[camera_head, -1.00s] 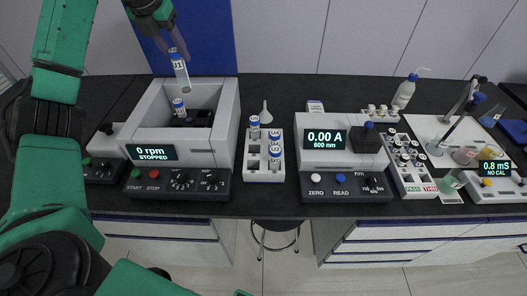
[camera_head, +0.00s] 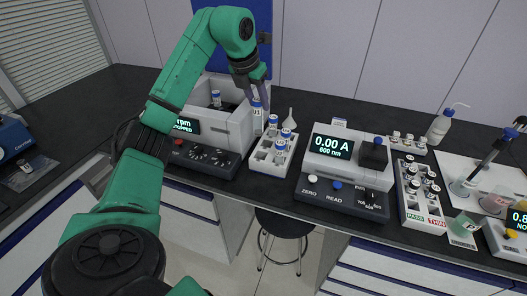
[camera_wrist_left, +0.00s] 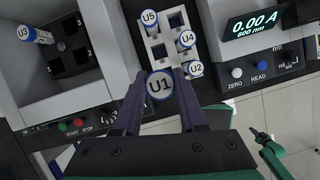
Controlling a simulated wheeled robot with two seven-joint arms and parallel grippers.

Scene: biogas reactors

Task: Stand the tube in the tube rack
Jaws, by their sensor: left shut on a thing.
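My left gripper (camera_head: 258,86) is shut on the tube U1 (camera_head: 258,115), which hangs upright below the fingers. In the left wrist view the U1 cap (camera_wrist_left: 160,86) sits between the fingertips of the left gripper (camera_wrist_left: 163,80). The white tube rack (camera_head: 257,168) stands on the bench, with U1 above or beside its back left part; the exact gap cannot be told. The rack holds U5 (camera_wrist_left: 150,18), U4 (camera_wrist_left: 187,38) and U2 (camera_wrist_left: 195,69). Open holes show in the rack (camera_wrist_left: 159,50).
The open centrifuge (camera_head: 238,128) stands left of the rack, with tube U3 (camera_head: 216,98) in it. The photometer (camera_head: 330,150) stands close on the right. A funnel (camera_head: 291,117) is behind the rack. The bench's front edge is just before the rack.

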